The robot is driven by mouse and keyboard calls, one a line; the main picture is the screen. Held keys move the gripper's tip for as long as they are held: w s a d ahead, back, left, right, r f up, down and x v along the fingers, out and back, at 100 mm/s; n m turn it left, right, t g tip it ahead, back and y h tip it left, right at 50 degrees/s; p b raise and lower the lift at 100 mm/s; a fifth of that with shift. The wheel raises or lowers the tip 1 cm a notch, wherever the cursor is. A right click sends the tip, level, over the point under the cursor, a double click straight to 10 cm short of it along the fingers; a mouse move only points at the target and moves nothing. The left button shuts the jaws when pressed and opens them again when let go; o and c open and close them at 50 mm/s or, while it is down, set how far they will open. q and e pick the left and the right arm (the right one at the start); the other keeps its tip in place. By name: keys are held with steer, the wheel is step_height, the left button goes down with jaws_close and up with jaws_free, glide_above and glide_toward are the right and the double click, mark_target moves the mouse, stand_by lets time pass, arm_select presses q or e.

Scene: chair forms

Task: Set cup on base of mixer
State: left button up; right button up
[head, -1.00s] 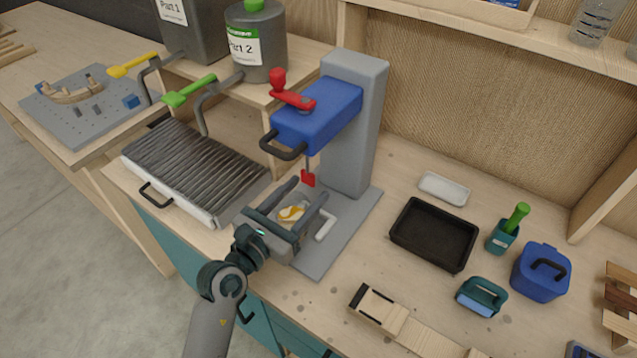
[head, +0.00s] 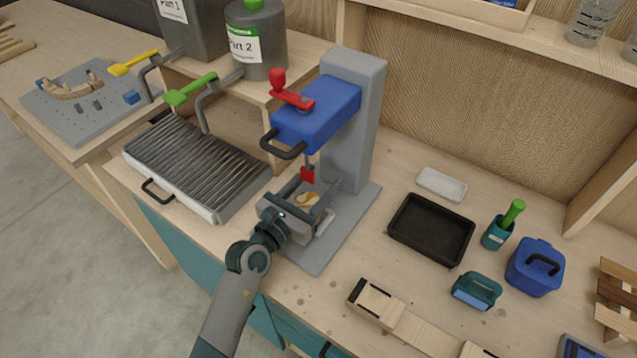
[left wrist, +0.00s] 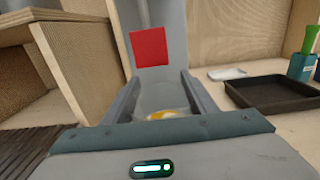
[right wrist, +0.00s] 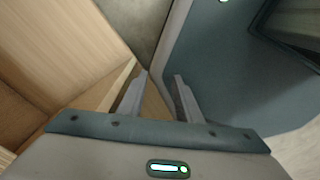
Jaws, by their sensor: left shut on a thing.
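My left gripper (head: 312,197) is shut on a pale cup (head: 323,224) with yellow and white contents. The fingers hide most of the cup's sides. In the left wrist view the contents (left wrist: 168,115) show low between the fingers. The cup is over the mixer's grey base plate (head: 348,214), below the red paddle (head: 308,175) and in front of the grey column. I cannot tell whether it touches the plate. The mixer's blue head (head: 318,116) is above. My right gripper (right wrist: 160,79) is open and empty in the right wrist view, away from the mixer.
A ribbed grill box (head: 195,165) stands left of the mixer. A black tray (head: 432,230) and a small white dish (head: 442,184) lie to its right. A blue lidded pot (head: 534,268) is farther right. The red paddle hangs close above the left fingers.

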arm_select(q)
steer(key=shift+a+f, duration=0.1)
steer(key=shift+f, duration=0.5)
steer(key=shift+f, duration=0.1)
steer(key=o, duration=0.8)
